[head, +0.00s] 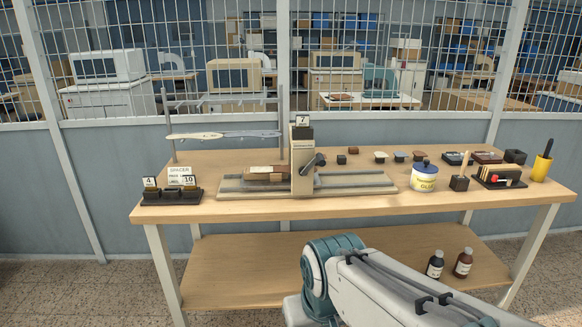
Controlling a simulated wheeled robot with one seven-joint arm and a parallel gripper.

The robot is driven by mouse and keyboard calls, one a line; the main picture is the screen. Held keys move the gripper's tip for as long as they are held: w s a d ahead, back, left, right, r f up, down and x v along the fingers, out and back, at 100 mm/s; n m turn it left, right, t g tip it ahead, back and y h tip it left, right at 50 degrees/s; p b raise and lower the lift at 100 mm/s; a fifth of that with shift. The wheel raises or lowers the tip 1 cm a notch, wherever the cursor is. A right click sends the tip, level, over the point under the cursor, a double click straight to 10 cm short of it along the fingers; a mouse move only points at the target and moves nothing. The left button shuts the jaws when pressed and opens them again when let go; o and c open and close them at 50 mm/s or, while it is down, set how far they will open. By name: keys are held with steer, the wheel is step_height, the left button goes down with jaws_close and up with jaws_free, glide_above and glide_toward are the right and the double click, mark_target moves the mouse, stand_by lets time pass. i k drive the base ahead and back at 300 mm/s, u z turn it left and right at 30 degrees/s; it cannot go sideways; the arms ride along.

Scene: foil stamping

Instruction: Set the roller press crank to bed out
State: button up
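The roller press (302,158) stands on the table, a beige upright with a number 7 card on top. Its dark crank (314,162) is on the right side of the upright, with the handle tilted up to the right. The flat bed (352,183) runs left and right under the upright. A brown block (266,173) lies on the bed's left part, close to the upright. The crank's setting marks are too small to read. My arm reaches in from the bottom right; my gripper is not in view.
A wire rack (172,125) stands behind the press. A spacer holder (171,196) is at the left. A glue jar (424,177), a yellow cup (541,168) and several small stamps are at the right. Two bottles (463,262) stand on the lower shelf.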

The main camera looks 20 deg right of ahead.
mark_target(319, 158)
steer(key=z, duration=0.75)
steer(key=i, duration=0.6)
steer(key=z, duration=0.2)
